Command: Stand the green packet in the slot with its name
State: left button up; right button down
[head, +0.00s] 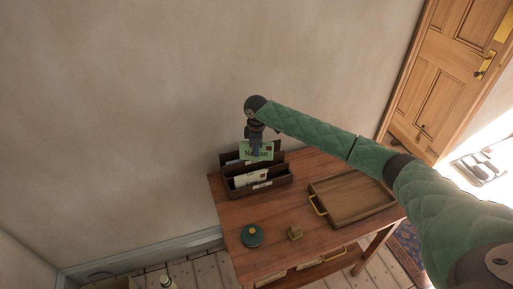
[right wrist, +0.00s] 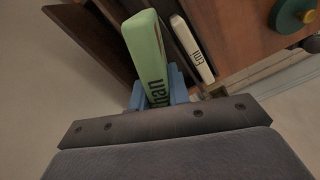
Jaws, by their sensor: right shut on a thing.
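The green packet (head: 262,149), lettered with a name that seems to read "Nathan", is upright just above the back part of a dark wooden letter rack (head: 273,187) on the table. My right gripper (head: 256,140) is shut on its upper part; in the right wrist view its blue fingers (right wrist: 158,92) lie on either side of the packet (right wrist: 147,48). A white packet (head: 251,177) stands in a front slot of the rack; in the right wrist view it (right wrist: 192,48) reads "Emi". I cannot read the slot labels or tell whether the packet's lower edge is inside a slot. My left gripper is out of view.
A wooden tray (head: 352,194) with brass handles lies right of the rack. A round teal object (head: 252,235) and a small brass object (head: 294,233) sit near the table's front edge. The wall is close behind the rack. A wooden door (head: 450,75) is at the right.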

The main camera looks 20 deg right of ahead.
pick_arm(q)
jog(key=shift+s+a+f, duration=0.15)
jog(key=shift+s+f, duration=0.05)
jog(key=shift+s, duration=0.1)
pick_arm(e)
jog(key=shift+f, duration=0.5)
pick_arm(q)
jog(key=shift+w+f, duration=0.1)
pick_arm(e)
jog(key=shift+f, duration=0.1)
jog(key=c, duration=1.5)
grip_release()
jog(key=shift+c, duration=0.2)
jog(key=shift+o, duration=1.1)
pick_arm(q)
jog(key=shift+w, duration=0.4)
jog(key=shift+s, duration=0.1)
